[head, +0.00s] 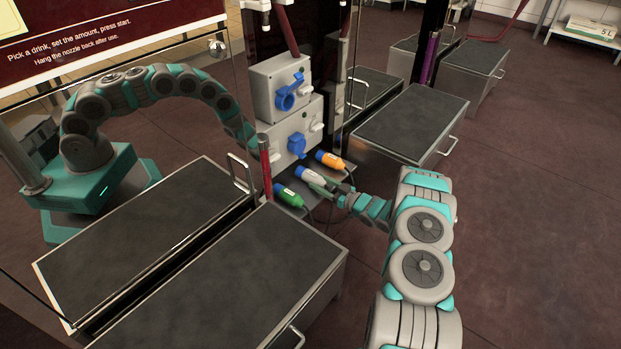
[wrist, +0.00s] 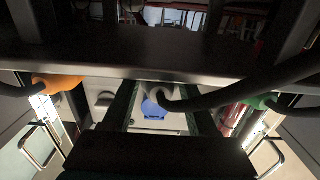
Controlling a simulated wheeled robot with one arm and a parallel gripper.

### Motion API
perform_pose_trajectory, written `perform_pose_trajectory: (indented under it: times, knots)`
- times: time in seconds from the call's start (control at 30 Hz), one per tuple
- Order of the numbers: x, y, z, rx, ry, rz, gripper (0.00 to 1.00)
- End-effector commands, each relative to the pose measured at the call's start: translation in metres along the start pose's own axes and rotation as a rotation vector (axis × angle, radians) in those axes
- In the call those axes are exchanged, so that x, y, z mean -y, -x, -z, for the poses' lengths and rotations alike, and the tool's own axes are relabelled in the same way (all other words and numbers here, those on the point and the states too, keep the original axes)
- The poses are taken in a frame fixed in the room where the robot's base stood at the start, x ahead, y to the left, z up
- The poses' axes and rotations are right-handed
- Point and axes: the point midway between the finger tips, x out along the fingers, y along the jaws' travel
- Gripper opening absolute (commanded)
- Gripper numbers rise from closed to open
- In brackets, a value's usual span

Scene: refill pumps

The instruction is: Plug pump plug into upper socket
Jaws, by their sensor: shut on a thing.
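The socket unit is a grey box with an upper socket (head: 287,97) and a lower socket (head: 297,146), both with blue fittings. The upper socket shows a blue ring with a dark opening; the lower one looks covered by its blue lid. My gripper (head: 322,187) is shut on the blue-and-white plug (head: 308,176), below and in front of the lower socket. In the wrist view the plug's grey back (wrist: 158,91) and thick cable show between my fingers, with a blue fitting (wrist: 152,109) beyond. I cannot tell whether the plug touches the shelf.
An orange plug (head: 331,160) and a green plug (head: 288,196) lie on the dark shelf (head: 338,178), either side of the held plug. Low dark-topped cabinets (head: 225,285) stand at front left and more (head: 410,122) behind. Open floor (head: 530,220) lies to the right.

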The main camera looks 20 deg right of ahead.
Motion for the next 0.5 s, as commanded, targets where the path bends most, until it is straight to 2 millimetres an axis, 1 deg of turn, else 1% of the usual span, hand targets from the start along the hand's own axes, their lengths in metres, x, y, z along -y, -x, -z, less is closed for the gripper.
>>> perform_pose_trajectory:
  times: [0.03, 0.27, 0.3, 0.5]
  knots:
    - [0.0001, 0.0, 0.0, 0.0, 0.0, 0.0, 0.27]
    - [0.0, 0.0, 0.0, 0.0, 0.0, 0.0, 0.01]
    - [0.0, 0.0, 0.0001, 0.0, 0.0, 0.0, 0.0]
    - [0.0001, 0.0, 0.0, 0.0, 0.0, 0.0, 0.0]
